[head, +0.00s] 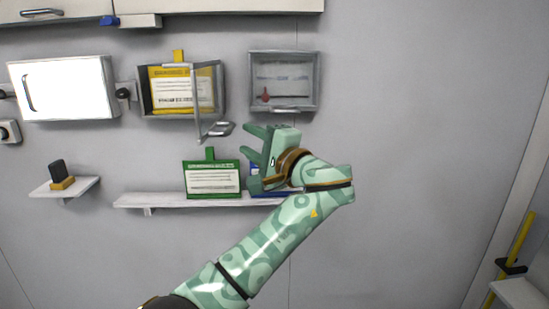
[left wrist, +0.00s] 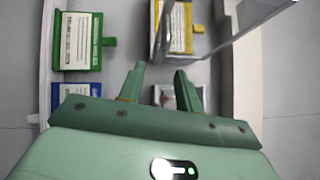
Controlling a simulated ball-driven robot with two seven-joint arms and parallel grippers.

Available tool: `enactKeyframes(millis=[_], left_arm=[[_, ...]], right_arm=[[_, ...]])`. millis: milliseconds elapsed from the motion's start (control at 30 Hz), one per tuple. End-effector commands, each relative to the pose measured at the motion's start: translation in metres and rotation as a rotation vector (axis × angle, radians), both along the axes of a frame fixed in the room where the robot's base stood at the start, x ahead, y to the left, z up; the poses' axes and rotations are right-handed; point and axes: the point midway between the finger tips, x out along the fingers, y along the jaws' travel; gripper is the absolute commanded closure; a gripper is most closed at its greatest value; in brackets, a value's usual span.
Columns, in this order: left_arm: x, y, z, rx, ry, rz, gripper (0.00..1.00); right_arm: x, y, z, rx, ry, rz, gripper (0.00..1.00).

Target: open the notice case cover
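The notice case (head: 143,103) on the wall holds a yellow notice (head: 182,93). Its clear framed cover (head: 207,72) stands swung out from the case, with a grey handle (head: 217,130) at its lower edge. In the left wrist view the cover (left wrist: 232,28) shows at the top right, beside the yellow notice (left wrist: 180,30). My left gripper (head: 252,157) is open and empty, below and right of the handle and apart from it. Its two spread fingers also show in the left wrist view (left wrist: 159,72). My right gripper is not in view.
A second grey case (head: 283,52) hangs to the right, shut. A green notice (head: 212,178) and a partly hidden blue one (head: 257,192) stand on the shelf (head: 145,200) below. A white box (head: 65,88) is at left. The wall at right is bare.

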Motion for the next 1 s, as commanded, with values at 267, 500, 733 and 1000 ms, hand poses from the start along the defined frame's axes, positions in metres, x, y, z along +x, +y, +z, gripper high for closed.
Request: enactKeyframes(millis=[267,500,733,1000], left_arm=[[-0.049,-0.040,-0.006,0.000,-0.001,-0.001,0.66],[-0.062,-0.050,-0.010,0.000,0.001,0.000,0.66],[-0.063,-0.050,-0.011,0.000,0.001,0.001,0.66],[-0.063,-0.050,-0.011,0.000,0.001,0.001,1.00]], right_arm=[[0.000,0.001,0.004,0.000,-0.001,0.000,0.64],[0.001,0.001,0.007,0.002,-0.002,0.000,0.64],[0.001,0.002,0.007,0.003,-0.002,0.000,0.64],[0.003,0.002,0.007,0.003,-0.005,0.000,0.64]])
